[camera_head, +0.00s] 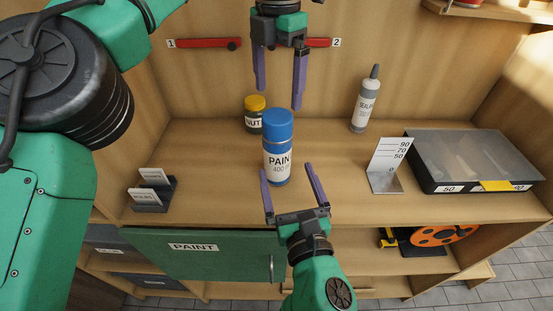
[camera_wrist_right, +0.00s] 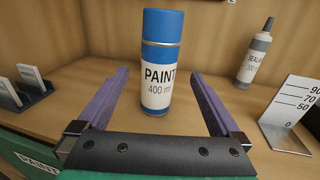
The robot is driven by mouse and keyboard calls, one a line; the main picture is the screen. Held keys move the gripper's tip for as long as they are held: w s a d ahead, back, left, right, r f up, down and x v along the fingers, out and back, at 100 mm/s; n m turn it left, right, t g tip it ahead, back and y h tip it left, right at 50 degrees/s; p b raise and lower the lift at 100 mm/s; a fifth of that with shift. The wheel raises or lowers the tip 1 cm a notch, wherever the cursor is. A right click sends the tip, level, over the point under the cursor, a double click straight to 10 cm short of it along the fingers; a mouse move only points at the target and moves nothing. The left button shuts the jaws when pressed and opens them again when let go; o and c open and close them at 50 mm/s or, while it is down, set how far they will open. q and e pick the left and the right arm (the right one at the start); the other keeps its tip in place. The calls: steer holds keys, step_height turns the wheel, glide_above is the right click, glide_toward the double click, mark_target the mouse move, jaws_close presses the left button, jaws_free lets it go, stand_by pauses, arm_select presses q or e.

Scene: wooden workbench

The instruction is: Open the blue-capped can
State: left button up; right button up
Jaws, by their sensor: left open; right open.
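The blue-capped can (camera_head: 277,160), labelled PAINT 400 ml, stands upright on the bench with its blue cap (camera_head: 278,124) on. It also shows in the right wrist view (camera_wrist_right: 157,85), its cap (camera_wrist_right: 163,25) seated on top. My left gripper (camera_head: 279,96) is open above and behind the can, its fingers pointing down and empty. My right gripper (camera_head: 292,182) is open in front of the can, one finger toward each side of it. In the right wrist view the can stands beyond and between its purple fingers (camera_wrist_right: 155,98), not gripped.
A yellow-lidded jar (camera_head: 254,116) stands behind the can, left. A sealant bottle (camera_head: 364,103), an angled scale plate (camera_head: 387,167) and a clear-lidded case (camera_head: 465,160) stand to the right. A card holder (camera_head: 153,191) is at left. A green PAINT door (camera_head: 200,262) is below the bench edge.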

mark_target(275, 135)
steer(key=x, duration=1.3)
jaws_close()
